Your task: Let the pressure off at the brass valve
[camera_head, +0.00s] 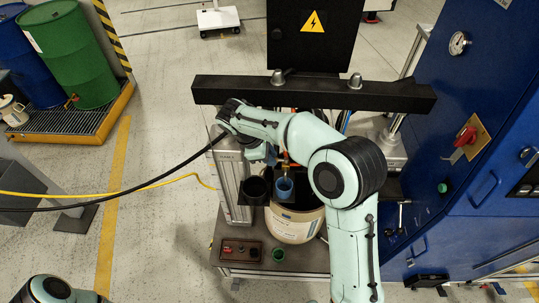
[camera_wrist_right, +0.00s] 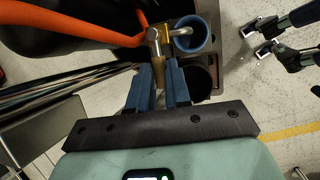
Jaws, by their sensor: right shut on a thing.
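The brass valve (camera_head: 285,164) shows in the head view above the pale pail, partly hidden by my right arm. In the right wrist view the brass valve (camera_wrist_right: 155,42) joins an orange hose, with a lower brass part between my fingers. My right gripper (camera_wrist_right: 160,72) has its blue fingers shut on that brass part. In the head view my right gripper (camera_head: 265,152) is mostly covered by its own wrist. A blue cup (camera_head: 284,189) sits just in front of the valve; it also shows in the right wrist view (camera_wrist_right: 203,46). My left gripper is out of view.
The pale pail (camera_head: 295,226) and a switch box (camera_head: 240,251) are on the bench. A black crossbar (camera_head: 400,97) spans behind my arm. A blue cabinet (camera_head: 468,90) stands on the right.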

